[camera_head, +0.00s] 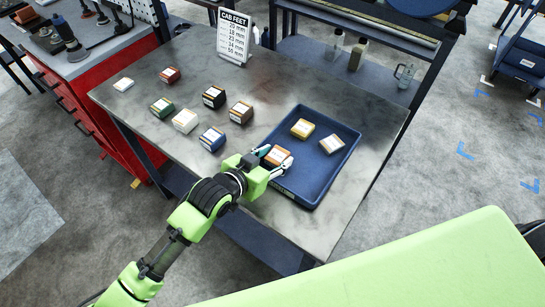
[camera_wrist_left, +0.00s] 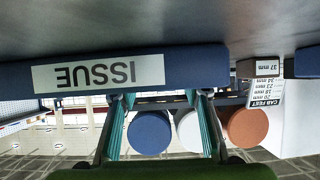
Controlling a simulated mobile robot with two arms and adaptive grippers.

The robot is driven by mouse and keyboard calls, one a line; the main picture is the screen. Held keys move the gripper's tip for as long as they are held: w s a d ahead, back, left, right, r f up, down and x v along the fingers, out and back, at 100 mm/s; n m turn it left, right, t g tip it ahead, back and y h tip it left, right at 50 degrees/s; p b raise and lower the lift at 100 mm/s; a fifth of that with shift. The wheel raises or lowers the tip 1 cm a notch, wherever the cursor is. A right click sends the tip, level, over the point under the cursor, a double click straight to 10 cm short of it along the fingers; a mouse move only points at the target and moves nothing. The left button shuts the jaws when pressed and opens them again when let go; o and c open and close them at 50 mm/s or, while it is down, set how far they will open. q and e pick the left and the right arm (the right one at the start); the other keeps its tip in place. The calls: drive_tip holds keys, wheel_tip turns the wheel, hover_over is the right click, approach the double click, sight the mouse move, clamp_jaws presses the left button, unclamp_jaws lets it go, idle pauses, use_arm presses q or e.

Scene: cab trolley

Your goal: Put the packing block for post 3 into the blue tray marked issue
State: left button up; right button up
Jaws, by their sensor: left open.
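The blue tray (camera_head: 318,181) lies on the right part of the table, and its ISSUE label shows upside down in the left wrist view (camera_wrist_left: 98,73). An orange-brown block (camera_head: 277,154) is in its left part, with a yellow block (camera_head: 302,128) and a pinkish-brown block (camera_head: 332,143) farther in. My left gripper (camera_head: 277,159) is open at the tray's near left edge, its fingers around or just above the orange-brown block; I cannot tell if they touch it. In the wrist view the fingers (camera_wrist_left: 161,95) are apart with no block visible between them. My right gripper is not in view.
Blocks lie on the table left of the tray: white, red, green, cream, black, brown, blue (camera_head: 212,139). One block in the wrist view reads 37 mm (camera_wrist_left: 259,68).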

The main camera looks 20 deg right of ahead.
use_arm(q)
drive_tip(key=shift+a+r, duration=0.1)
drive_tip(key=shift+r, duration=0.05)
drive_tip(key=v, duration=1.2)
